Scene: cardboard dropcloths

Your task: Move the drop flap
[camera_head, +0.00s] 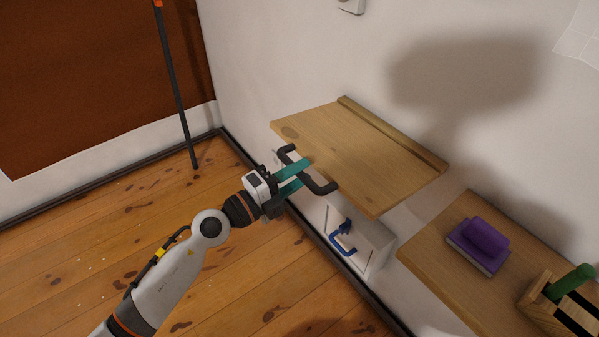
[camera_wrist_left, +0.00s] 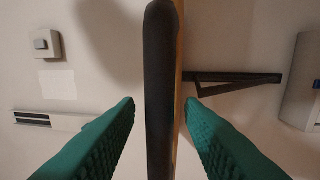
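The drop flap (camera_head: 360,155) is a light wooden board on the white wall, standing out roughly level. A dark bow handle (camera_head: 322,187) is on its front edge. My left gripper (camera_head: 300,175), with teal fingers, is at this handle. In the left wrist view the handle (camera_wrist_left: 160,60) runs upright between the open fingers (camera_wrist_left: 160,102), with a gap on each side. The flap's edge (camera_wrist_left: 179,70) shows edge-on behind it, beside a dark bracket (camera_wrist_left: 230,79). My right gripper is not in view.
Below the flap is a white wall box (camera_head: 372,243) with a blue handle (camera_head: 342,240). At right, a wooden shelf (camera_head: 450,250) holds a purple block (camera_head: 482,240) and a wooden holder (camera_head: 545,300). A dark pole (camera_head: 177,90) stands at the back left. The left floor is clear.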

